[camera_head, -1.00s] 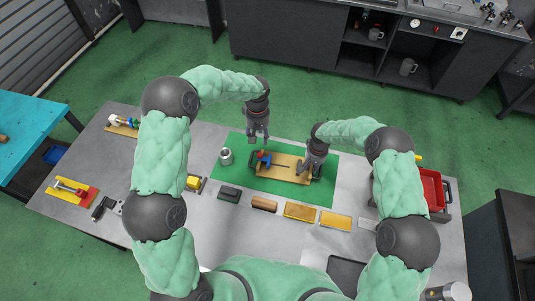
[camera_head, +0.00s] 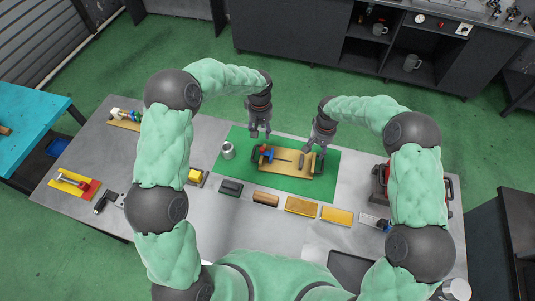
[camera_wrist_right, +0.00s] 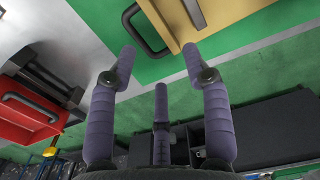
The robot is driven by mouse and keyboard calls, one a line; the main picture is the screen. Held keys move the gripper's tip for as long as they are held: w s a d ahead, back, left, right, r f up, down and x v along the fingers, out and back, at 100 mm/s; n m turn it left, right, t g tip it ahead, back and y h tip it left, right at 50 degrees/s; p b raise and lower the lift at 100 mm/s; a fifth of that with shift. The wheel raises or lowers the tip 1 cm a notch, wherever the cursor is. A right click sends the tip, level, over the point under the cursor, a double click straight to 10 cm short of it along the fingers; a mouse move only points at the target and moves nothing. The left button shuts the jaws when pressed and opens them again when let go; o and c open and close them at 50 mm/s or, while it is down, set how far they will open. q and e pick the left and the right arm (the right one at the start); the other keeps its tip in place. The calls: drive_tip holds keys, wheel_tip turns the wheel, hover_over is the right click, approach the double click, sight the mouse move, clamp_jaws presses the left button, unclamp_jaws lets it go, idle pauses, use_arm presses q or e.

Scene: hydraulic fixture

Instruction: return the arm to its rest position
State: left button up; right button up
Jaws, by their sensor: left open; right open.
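My left gripper (camera_head: 260,131) hangs open and empty over the far left part of the green mat (camera_head: 232,179), above and behind the wooden fixture board. My right gripper (camera_head: 314,147) is open above the right end of the wooden fixture board (camera_head: 278,178). In the right wrist view my right gripper (camera_wrist_right: 160,70) shows its fingers spread with nothing between them. The board (camera_wrist_right: 228,15) with its black handle (camera_wrist_right: 150,35) and a grey piece shows beyond the fingertips. A blue and red part (camera_head: 266,153) sits at the board's left end.
A silver cup-like part (camera_head: 228,150) stands at the mat's left. Several blocks, such as a wooden one (camera_head: 266,198) and a yellow one (camera_head: 337,216), line the table's near side. A red bin (camera_wrist_right: 30,112) stands to the right, partly behind my right arm. A dark cabinet (camera_head: 300,40) stands behind.

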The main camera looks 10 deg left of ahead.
drive_tip(key=shift+r, duration=1)
drive_tip(key=shift+r, duration=0.1)
